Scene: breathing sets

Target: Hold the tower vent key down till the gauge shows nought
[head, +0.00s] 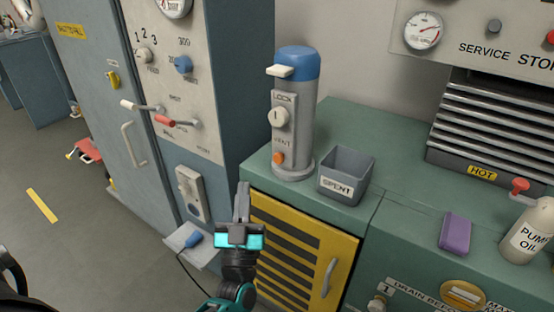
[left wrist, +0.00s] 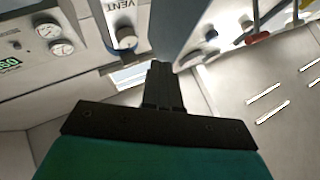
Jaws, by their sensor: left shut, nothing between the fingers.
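The tower is a grey cylinder with a blue cap and a white lever (head: 280,71), standing on the green counter. It carries a LOCK/VENT dial (head: 277,117) and, below the word VENT, an orange key (head: 278,158). My left gripper (head: 242,190) is shut and empty, in front of the counter, below and left of the tower, apart from the key. Its closed fingers (left wrist: 160,75) also show in the left wrist view. A round gauge (head: 423,30) is on the SERVICE STOP panel; its reading is too small to tell. My right gripper is out of view.
A SPENT bin (head: 344,189) stands right of the tower. A purple block (head: 455,232) and PUMP OIL bottle (head: 525,235) are further right. A vent marked HOT (head: 482,172) is behind. A tall cabinet (head: 240,60) with handles closes in on the left.

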